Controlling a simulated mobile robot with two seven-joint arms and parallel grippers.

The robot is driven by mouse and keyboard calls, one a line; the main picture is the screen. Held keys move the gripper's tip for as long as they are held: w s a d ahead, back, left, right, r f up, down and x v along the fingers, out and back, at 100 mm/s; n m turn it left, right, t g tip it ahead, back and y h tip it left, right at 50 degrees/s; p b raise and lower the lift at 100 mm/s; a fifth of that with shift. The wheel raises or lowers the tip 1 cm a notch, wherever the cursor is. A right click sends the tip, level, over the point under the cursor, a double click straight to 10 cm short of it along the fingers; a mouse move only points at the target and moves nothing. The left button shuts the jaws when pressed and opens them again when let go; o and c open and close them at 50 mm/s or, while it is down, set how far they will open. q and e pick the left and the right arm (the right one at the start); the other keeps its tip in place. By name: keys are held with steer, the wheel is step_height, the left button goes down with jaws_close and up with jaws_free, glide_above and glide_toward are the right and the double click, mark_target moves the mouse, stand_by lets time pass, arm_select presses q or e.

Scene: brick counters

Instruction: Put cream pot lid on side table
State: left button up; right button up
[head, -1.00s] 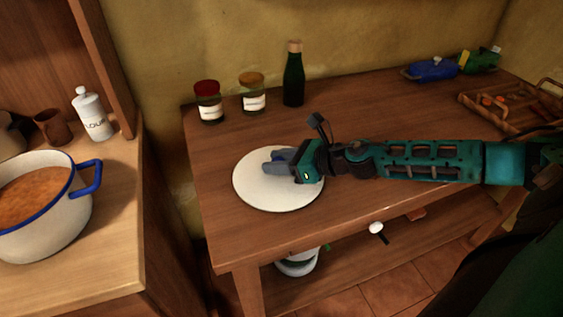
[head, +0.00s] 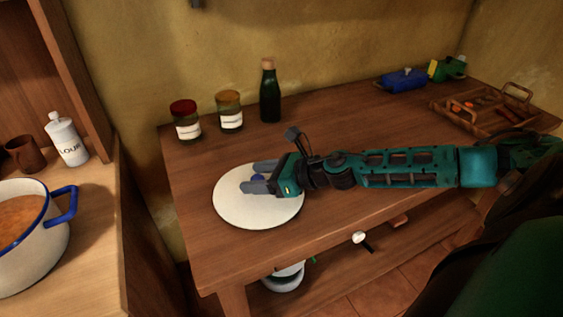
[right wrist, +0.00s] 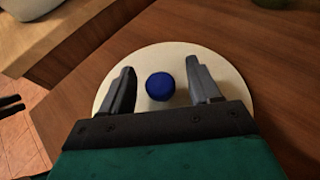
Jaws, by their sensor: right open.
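The cream pot lid (head: 262,211) lies flat on the wooden side table (head: 350,187), near its left end. Its round blue knob (right wrist: 160,87) shows between the two fingers in the right wrist view. My right gripper (head: 256,177) is over the lid with its fingers apart, one on each side of the knob, not closed on it. The lid's cream disc also shows around the fingers in the right wrist view (right wrist: 150,58).
Two jars (head: 186,121) (head: 230,112) and a green bottle (head: 270,92) stand behind the lid. A blue dish (head: 403,80) and a wooden tray (head: 452,112) are at the right. A pot of orange-brown food (head: 35,250) stands on the left counter.

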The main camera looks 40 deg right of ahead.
mark_target(261, 178)
steer(key=shift+s+d+b, duration=0.4)
steer(key=shift+s, duration=0.3)
steer(key=shift+s+d+r+b, duration=0.3)
steer(key=shift+s+b, duration=0.1)
steer(key=shift+s, duration=0.2)
steer(key=shift+s+d+r, duration=0.1)
steer(key=shift+s+r, duration=0.05)
steer(key=shift+v, duration=1.05)
steer(key=shift+s+d+r+p, duration=0.35)
steer(key=shift+s+r+p, duration=0.2)
steer(key=shift+s+p, duration=0.1)
steer(key=shift+p+v, duration=0.75)
steer(key=shift+v, duration=0.4)
steer(key=shift+p+v, duration=0.5)
steer(key=shift+v, duration=0.6)
steer(key=shift+f, duration=0.1)
